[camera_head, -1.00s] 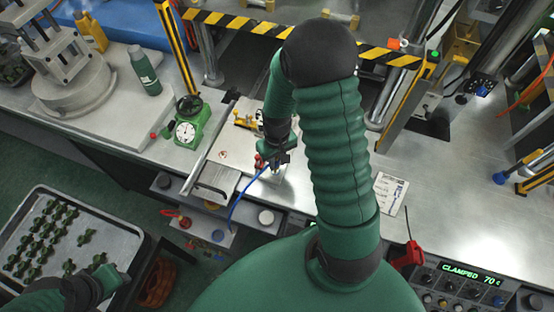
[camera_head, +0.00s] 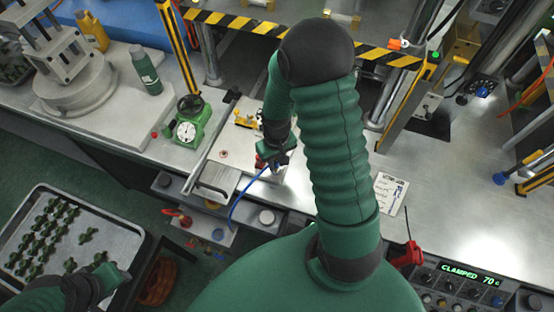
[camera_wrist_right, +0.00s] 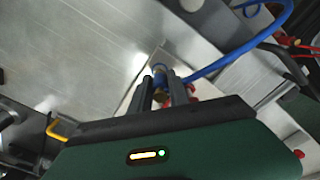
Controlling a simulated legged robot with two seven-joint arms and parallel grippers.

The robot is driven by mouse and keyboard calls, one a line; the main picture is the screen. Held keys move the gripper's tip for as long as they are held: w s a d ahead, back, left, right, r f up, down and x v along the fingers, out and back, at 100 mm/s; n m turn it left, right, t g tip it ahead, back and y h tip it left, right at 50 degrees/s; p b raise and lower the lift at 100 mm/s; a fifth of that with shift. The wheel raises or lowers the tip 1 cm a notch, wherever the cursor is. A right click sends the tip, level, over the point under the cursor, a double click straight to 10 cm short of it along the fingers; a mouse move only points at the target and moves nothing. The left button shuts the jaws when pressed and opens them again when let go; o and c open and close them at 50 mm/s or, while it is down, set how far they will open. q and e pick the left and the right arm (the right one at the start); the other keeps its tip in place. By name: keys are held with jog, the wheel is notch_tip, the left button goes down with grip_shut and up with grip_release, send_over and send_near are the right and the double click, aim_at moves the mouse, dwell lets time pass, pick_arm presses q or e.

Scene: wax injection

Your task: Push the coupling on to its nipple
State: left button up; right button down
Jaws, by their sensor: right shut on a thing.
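My right gripper (camera_head: 275,164) is low over the pale metal fixture at the bench's front edge. In the wrist view its two dark fingers (camera_wrist_right: 166,92) are shut on the coupling (camera_wrist_right: 160,75), a small blue and brass-coloured piece between them. A blue hose (camera_wrist_right: 222,60) runs from it to the right; the hose also shows in the head view (camera_head: 237,201). The nipple cannot be made out, so I cannot tell whether the coupling touches it. My left gripper (camera_head: 108,278) is at the lower left by the tray; its finger opening is unclear.
A tray (camera_head: 143,233) of green pieces stands at the lower left. A green dial gauge (camera_head: 187,131) and a green bottle (camera_head: 145,70) stand left of the fixture. A striped yellow-black bar (camera_head: 265,27) crosses behind. A printed card (camera_head: 390,194) lies on the bench at the right.

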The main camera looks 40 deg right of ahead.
jog(key=shift+d+f, duration=0.1)
jog(key=shift+f+b, duration=0.4)
jog(key=shift+f, duration=0.05)
jog(key=shift+f+b, duration=0.5)
jog(key=shift+f, duration=0.25)
jog(key=c, duration=1.2)
grip_release()
jog(key=shift+o, duration=0.2)
jog(key=shift+r, duration=0.1)
notch_tip(320, 180, up, 17)
